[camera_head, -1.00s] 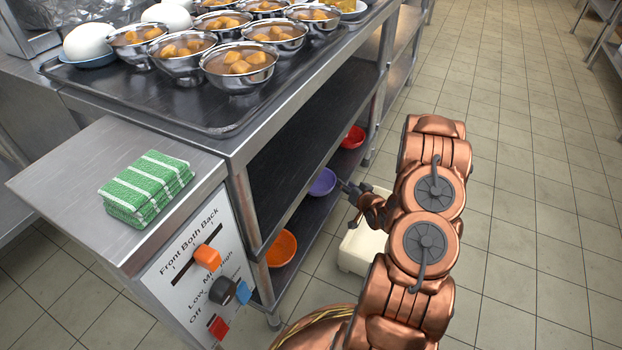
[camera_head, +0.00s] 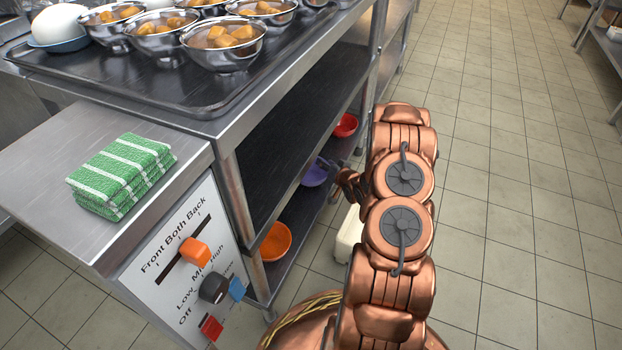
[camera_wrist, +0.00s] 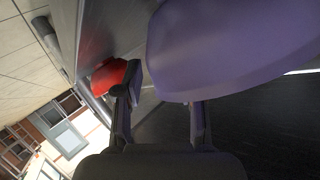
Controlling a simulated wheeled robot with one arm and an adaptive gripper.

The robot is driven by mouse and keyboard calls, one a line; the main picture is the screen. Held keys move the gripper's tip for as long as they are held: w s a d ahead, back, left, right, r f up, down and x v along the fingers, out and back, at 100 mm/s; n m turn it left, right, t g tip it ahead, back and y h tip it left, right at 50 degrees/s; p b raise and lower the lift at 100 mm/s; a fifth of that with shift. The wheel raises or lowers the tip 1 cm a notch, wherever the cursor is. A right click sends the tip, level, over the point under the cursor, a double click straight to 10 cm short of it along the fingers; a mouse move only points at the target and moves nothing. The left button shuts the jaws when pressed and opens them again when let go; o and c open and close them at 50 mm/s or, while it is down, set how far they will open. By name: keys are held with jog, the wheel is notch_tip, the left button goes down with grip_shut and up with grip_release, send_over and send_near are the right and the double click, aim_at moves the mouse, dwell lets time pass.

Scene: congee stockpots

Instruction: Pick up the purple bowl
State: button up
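The purple bowl (camera_head: 313,176) sits on the lower shelf of the steel counter, between an orange bowl (camera_head: 276,242) and a red bowl (camera_head: 346,125). My gripper (camera_head: 328,166) reaches in from the right at the bowl's edge. In the wrist view the purple bowl (camera_wrist: 232,45) fills the upper right, very close. My open gripper (camera_wrist: 160,115) has one finger left of the bowl's near edge and the other at its underside in the picture, its tip partly hidden by the bowl. I cannot tell whether they touch. The red bowl (camera_wrist: 112,76) shows behind the left finger.
The counter above carries a dark tray (camera_head: 190,98) with several metal bowls of food. A green striped towel (camera_head: 122,172) lies on the side ledge above a control panel (camera_head: 185,262). A cream container (camera_head: 348,236) stands on the floor beside my arm.

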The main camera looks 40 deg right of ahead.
grip_shut()
dwell(0.3)
jog(key=shift+r, duration=0.1)
